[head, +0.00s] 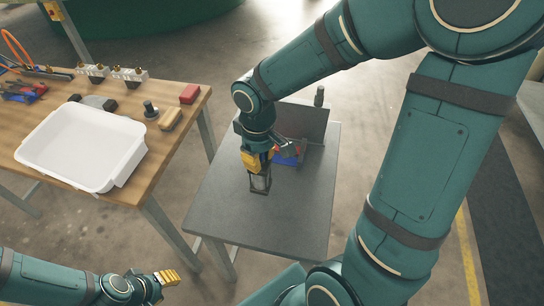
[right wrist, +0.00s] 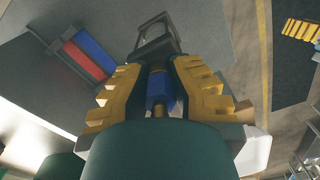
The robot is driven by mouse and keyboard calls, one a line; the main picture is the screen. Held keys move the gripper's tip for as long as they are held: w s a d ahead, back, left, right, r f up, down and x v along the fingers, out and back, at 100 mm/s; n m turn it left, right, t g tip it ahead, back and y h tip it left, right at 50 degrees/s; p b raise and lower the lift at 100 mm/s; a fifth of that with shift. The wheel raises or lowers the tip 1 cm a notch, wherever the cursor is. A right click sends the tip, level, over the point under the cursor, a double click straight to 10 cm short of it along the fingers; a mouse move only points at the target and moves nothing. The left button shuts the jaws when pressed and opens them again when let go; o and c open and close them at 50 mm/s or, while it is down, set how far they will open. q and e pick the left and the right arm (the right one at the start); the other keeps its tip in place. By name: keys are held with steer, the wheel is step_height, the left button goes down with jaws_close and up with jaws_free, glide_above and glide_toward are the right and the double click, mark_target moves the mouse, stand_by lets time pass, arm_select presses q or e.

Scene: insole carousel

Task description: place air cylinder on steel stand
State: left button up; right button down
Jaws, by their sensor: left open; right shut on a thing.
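The steel stand is a dark grey table (head: 240,222) in the middle of the head view. My right gripper (head: 258,163) is over it, pointing down, with its yellow fingers shut on the air cylinder (head: 261,184). In the right wrist view the cylinder shows a blue part (right wrist: 158,90) between the fingers and a grey frame-like end (right wrist: 155,38) beyond them. The fingers hide part of it. I cannot tell whether its lower end touches the stand. My left gripper (head: 160,281) is open and empty at the lower left, apart from both tables.
A red and blue item (head: 288,155) and an upright dark panel (head: 300,124) stand at the back of the stand. The stand's front is clear.

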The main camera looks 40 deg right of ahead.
mark_target(261, 181)
steer(key=shift+w+d, duration=0.1)
steer(key=shift+w, duration=0.15)
steer(key=shift+f, duration=0.3)
step_height(261, 181, down, 10)
steer(key=b, duration=0.3)
steer(key=shift+r, duration=0.25)
arm_select(q)
steer(key=f, duration=0.1)
steer(key=w+f, duration=0.1)
steer(key=f, duration=0.1)
steer(key=shift+w+d+f, duration=0.15)
arm_select(e)
steer(key=shift+r, duration=0.1)
arm_select(q)
steer(key=shift+f, duration=0.1)
arm_select(e)
steer(key=shift+f+b, duration=0.2)
steer(key=shift+b, duration=0.2)
steer(key=c, duration=1)
jaws_free()
steer(key=shift+r, duration=0.1)
